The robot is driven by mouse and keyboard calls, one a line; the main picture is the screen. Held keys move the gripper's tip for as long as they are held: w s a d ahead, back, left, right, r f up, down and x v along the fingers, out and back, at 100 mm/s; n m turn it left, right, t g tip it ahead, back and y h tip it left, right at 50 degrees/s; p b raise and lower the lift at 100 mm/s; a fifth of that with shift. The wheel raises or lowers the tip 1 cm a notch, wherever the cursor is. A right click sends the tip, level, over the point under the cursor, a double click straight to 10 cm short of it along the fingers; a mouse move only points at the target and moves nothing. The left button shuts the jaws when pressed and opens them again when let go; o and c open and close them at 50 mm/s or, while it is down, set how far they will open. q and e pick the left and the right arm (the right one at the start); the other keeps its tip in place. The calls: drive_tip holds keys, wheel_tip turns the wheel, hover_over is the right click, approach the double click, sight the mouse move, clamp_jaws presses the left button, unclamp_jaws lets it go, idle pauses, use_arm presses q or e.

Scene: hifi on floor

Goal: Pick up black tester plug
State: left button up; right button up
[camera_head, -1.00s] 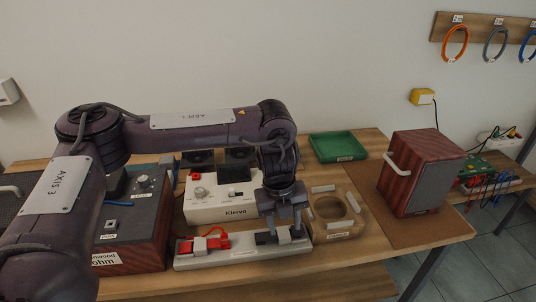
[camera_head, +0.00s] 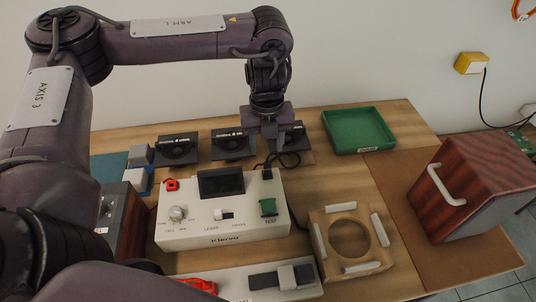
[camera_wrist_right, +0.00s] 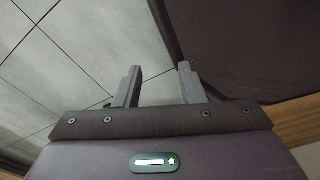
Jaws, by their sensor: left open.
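A small black plug (camera_head: 267,173) stands at the back right corner of the white Klervo tester (camera_head: 222,228). A black cable (camera_head: 287,160) loops behind it. I take this to be the black tester plug. My left gripper (camera_head: 270,138) is open, pointing down behind and above the plug, in front of the right-hand black speaker unit (camera_head: 293,137). Its fingers overlap that unit in the picture, and the plug is not between them. My right gripper (camera_wrist_right: 160,85) is open and empty in the right wrist view, over grey floor tiles.
A red plug (camera_head: 172,184) sits at the tester's left. A white rail (camera_head: 240,286) with a black part (camera_head: 263,280) lies in front. A wooden ring fixture (camera_head: 325,240), green tray (camera_head: 358,130) and red-brown box (camera_head: 480,185) stand to the right.

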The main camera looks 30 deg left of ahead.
sight(267, 164)
use_arm(q)
drive_tip(key=f, duration=0.3)
drive_tip(key=shift+s+d+b, duration=0.15)
drive_tip(key=shift+s+b, duration=0.2)
wheel_tip(267, 164, down, 4)
drive_tip(key=shift+r+b, duration=0.15)
drive_tip(key=shift+b, duration=0.3)
drive_tip(key=shift+f, duration=0.35)
use_arm(e)
drive_tip(key=shift+s+d+f, duration=0.1)
drive_tip(key=shift+d+f, duration=0.05)
drive_tip(key=shift+f, duration=0.35)
drive_tip(key=shift+s+d+f, duration=0.1)
drive_tip(key=shift+f, duration=0.35)
use_arm(q)
drive_tip(key=shift+r, duration=0.1)
clamp_jaws()
use_arm(e)
drive_tip(key=shift+s+a, duration=0.25)
drive_tip(key=shift+s, duration=0.05)
